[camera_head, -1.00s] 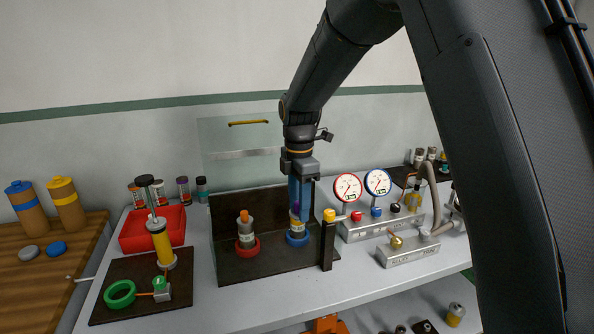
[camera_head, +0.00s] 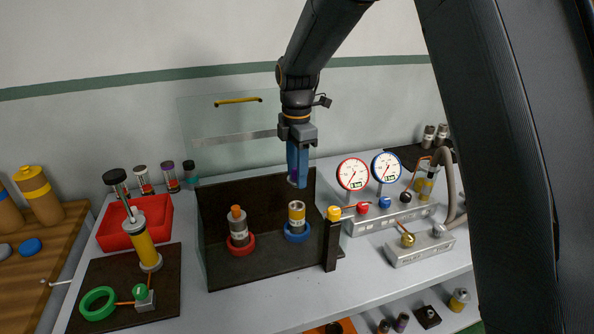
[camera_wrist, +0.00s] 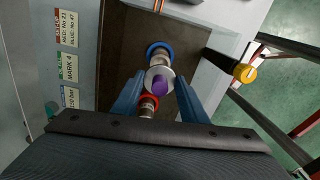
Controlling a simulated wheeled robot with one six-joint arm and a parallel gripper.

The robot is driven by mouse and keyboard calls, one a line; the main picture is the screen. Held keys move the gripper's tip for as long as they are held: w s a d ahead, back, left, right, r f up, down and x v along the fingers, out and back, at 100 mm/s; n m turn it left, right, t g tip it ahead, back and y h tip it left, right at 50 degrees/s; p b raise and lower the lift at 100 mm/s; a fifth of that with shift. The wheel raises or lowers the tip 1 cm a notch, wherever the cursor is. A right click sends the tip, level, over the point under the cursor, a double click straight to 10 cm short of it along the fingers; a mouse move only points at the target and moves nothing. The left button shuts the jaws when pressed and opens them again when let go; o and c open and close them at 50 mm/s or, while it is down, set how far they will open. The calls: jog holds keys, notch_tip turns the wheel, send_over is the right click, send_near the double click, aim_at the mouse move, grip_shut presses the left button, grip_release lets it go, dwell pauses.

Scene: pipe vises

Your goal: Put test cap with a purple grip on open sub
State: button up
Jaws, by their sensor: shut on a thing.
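My gripper (camera_head: 297,180) is shut on the test cap with a purple grip (camera_wrist: 162,86), and its blue fingers stand on both sides of it. The cap has a pale disc around the purple grip in the wrist view. In the head view the gripper points down, with the cap mostly hidden at the fingertips. Below stands an upright sub (camera_head: 297,215) with a yellow band, in a blue collar (camera_head: 297,236); its top has no cap on it. A clear gap shows between the fingertips and this sub.
Left of it, a sub with an orange top (camera_head: 237,225) stands in a red collar (camera_head: 240,246). A dark post with a yellow knob (camera_head: 333,213) stands close on the right. A clear panel (camera_head: 235,125) rises behind. Gauges (camera_head: 353,174) stand further right, a red tray (camera_head: 135,223) left.

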jog(key=shift+f+b, duration=1.2)
jog(key=shift+f, duration=1.7)
jog(key=shift+f, duration=1.35)
jog(key=o, duration=1.2)
jog(key=shift+r, duration=0.15)
notch_tip(320, 180, up, 8)
jog(key=b, duration=0.2)
jog(key=shift+f+b, duration=0.2)
jog(key=shift+b, duration=0.15)
jog(key=shift+r, duration=0.1)
